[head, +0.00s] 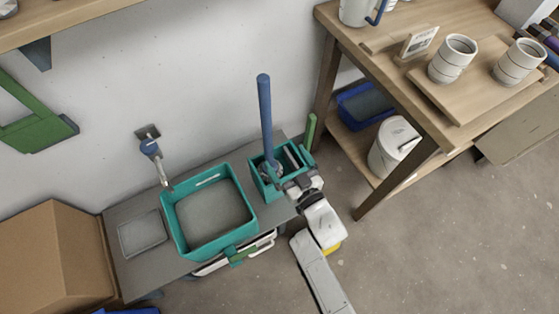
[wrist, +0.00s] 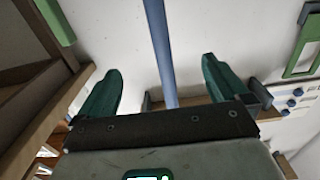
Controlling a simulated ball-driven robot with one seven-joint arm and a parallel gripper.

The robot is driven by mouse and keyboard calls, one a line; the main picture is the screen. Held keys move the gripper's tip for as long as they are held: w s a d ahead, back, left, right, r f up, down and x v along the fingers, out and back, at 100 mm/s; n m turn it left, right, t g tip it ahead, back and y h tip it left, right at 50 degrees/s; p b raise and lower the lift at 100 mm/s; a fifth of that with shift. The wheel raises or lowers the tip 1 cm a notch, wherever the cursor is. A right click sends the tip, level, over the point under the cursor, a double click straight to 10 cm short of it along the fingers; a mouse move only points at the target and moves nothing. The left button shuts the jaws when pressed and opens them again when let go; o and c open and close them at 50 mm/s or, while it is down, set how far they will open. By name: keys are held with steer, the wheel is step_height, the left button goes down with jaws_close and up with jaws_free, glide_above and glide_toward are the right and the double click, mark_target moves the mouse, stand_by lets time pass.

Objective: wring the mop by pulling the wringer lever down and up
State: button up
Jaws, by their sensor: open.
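The mop's blue handle (head: 265,115) stands nearly upright, its lower end in the teal wringer bucket (head: 262,187). The grey mop head shows only partly inside. A green lever (head: 310,132) sticks up at the wringer's right back side. My gripper (head: 291,182) is at the wringer's front right, below the lever's upper end, and hides part of the wringer. In the wrist view my gripper (wrist: 160,82) is open and empty, its two teal fingers spread wide. The blue handle (wrist: 162,45) shows beyond and between them; I cannot tell how far off. A green bar (wrist: 55,20) shows at upper left.
A larger teal basin (head: 208,213) stands left of the wringer on a grey bench (head: 120,265), below a tap (head: 150,148). A cardboard box (head: 55,255) is at left. A wooden table (head: 395,85) with mugs stands at right. The floor at lower right is clear.

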mark_target(269, 135)
steer(key=b+x, duration=0.4)
steer(key=x, duration=0.1)
steer(key=b+x, duration=0.4)
steer(key=x, duration=0.1)
steer(key=shift+w+a+f, duration=0.15)
steer(key=shift+a+f, duration=0.05)
steer(key=shift+a, duration=0.1)
steer(key=shift+w+a+r+b, duration=0.25)
steer(key=shift+w+a+b, duration=0.15)
steer(key=shift+w+b, duration=0.25)
steer(key=c, duration=1.6)
steer(key=shift+c, duration=0.2)
steer(key=shift+r, duration=0.25)
